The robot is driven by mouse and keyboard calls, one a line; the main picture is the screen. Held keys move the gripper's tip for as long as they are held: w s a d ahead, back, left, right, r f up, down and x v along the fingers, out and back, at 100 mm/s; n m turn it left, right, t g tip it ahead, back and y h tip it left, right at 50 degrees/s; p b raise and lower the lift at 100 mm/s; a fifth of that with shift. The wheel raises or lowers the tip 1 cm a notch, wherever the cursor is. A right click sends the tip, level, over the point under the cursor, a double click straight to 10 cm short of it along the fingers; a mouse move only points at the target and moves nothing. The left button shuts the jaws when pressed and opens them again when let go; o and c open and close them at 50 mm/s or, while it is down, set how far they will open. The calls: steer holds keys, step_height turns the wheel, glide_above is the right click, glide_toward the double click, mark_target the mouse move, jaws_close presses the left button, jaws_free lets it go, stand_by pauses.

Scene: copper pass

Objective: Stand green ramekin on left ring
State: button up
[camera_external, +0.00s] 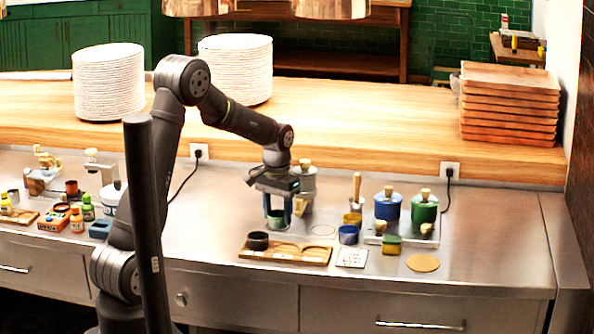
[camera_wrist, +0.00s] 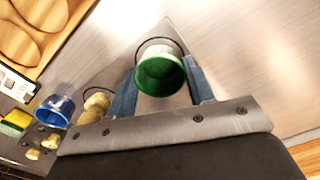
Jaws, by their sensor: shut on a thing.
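The green ramekin (camera_external: 275,218) is between the fingers of my gripper (camera_external: 280,212), which is shut on it. In the wrist view the ramekin (camera_wrist: 160,76) looks upright, its green inside facing the camera, between the two blue-grey fingers (camera_wrist: 162,88). A thin dark ring outline (camera_wrist: 181,43) shows on the steel just past the ramekin's rim, partly hidden by it; this is the left ring. I cannot tell whether the ramekin's base touches the counter. The other ring (camera_external: 321,230) is bare in the external view, to the right of my gripper.
A wooden board (camera_external: 312,256) with a black ramekin (camera_external: 258,240) lies in front. A blue ramekin (camera_external: 348,235), a yellow one (camera_external: 352,218) and a printed card (camera_external: 351,258) are to the right. A grey corked jar (camera_external: 306,181) stands close behind my gripper. Blue and green jars stand further right.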

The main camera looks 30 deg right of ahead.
steer(key=shift+f, duration=0.1)
steer(key=o, duration=0.7)
step_height(320, 180, up, 12)
stand_by(0.3)
steer(key=shift+f, duration=4.1)
